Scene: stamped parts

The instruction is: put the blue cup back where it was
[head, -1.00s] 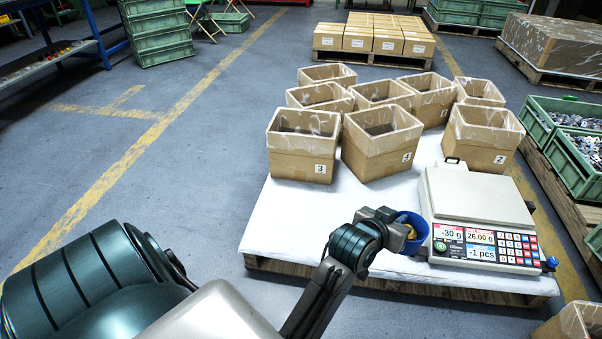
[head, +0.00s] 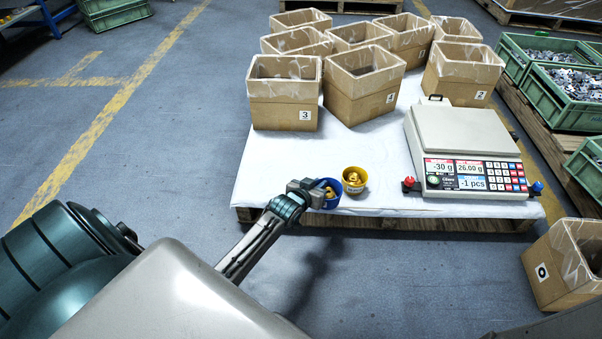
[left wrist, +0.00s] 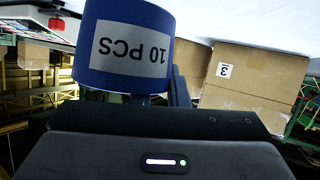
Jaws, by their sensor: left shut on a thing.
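The blue cup (head: 330,198) holds brass-coloured parts and is at the front edge of the white-covered pallet (head: 262,190). My left gripper (head: 316,190) is shut on its wall, from the left in the head view. In the left wrist view the blue cup (left wrist: 125,45) fills the upper middle, its "10 PCS" label upside down in the picture. I cannot tell whether its base touches the sheet. A yellow cup (head: 355,187) with similar parts stands just to its right and behind. My right gripper is not in view.
The counting scale (head: 465,140) stands at the right, reading -30 g and -1 pcs, with a red knob (head: 408,184) at its front left. Lined cartons, including carton 3 (head: 284,110), fill the back. White sheet is clear between cartons and cups.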

